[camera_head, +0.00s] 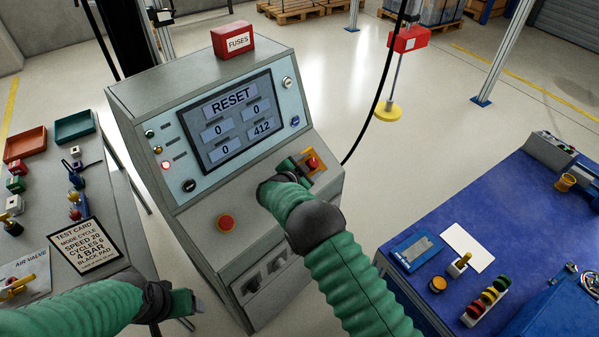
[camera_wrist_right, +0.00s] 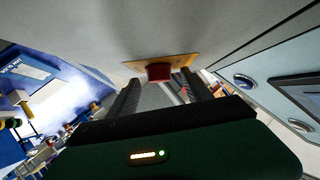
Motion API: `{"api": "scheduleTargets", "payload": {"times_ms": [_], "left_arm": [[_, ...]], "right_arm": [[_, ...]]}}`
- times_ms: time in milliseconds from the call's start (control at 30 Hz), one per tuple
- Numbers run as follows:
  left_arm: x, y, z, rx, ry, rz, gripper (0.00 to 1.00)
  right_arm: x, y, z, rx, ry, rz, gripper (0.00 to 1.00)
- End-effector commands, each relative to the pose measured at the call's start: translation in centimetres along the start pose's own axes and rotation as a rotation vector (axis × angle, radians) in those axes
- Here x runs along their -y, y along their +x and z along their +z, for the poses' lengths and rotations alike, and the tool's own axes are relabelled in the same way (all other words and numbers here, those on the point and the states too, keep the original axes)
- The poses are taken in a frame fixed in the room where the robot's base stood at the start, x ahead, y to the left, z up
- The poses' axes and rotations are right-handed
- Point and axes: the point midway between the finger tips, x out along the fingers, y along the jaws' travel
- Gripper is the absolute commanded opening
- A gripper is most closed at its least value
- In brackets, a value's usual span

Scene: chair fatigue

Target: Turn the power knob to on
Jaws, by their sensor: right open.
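A red knob (camera_head: 312,164) sits on a yellow plate (camera_head: 319,172) on the sloping right part of the grey console. I take it for the power knob, but no on or off marking is readable. My right gripper (camera_head: 299,170) is open just beside it, partly hiding the plate. In the right wrist view, the red knob (camera_wrist_right: 159,72) on its yellow plate shows ahead, between the spread fingers (camera_wrist_right: 160,88); I cannot tell if they touch it. My left gripper (camera_head: 187,303) is low at the left, away from the console's knob; its jaws are unclear.
The console screen (camera_head: 232,115) reads RESET, with 0s and 412. A round red button (camera_head: 226,223) is on the console's lower left. A red FUSES box (camera_head: 233,40) stands on top. A test card (camera_head: 86,245) lies on the left bench. A blue bench (camera_head: 520,230) is at right.

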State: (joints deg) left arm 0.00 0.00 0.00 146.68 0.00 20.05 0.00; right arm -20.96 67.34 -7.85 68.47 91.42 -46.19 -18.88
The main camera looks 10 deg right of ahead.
Motion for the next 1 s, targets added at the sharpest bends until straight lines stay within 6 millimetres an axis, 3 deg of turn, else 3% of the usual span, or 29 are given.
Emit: {"api": "scheduleTargets", "payload": {"times_ms": [300,500,700,1000], "left_arm": [[0.0,0.1,0.0,0.0,0.0,0.0,0.72],[0.0,0.2,0.0,0.0,0.0,0.0,0.72],[0.0,0.2,0.1,0.0,0.0,0.0,0.72],[0.0,0.2,0.0,0.0,0.0,0.0,0.72]], "right_arm": [[0.2,-8.9,0.1,0.002,0.0,-0.004,0.58],[0.1,-13.6,0.1,0.001,-0.001,-0.002,0.58],[0.0,-15.4,0.1,-0.001,-0.001,0.0,0.58],[0.1,-15.5,0.1,-0.001,-0.001,0.0,0.58]]}}
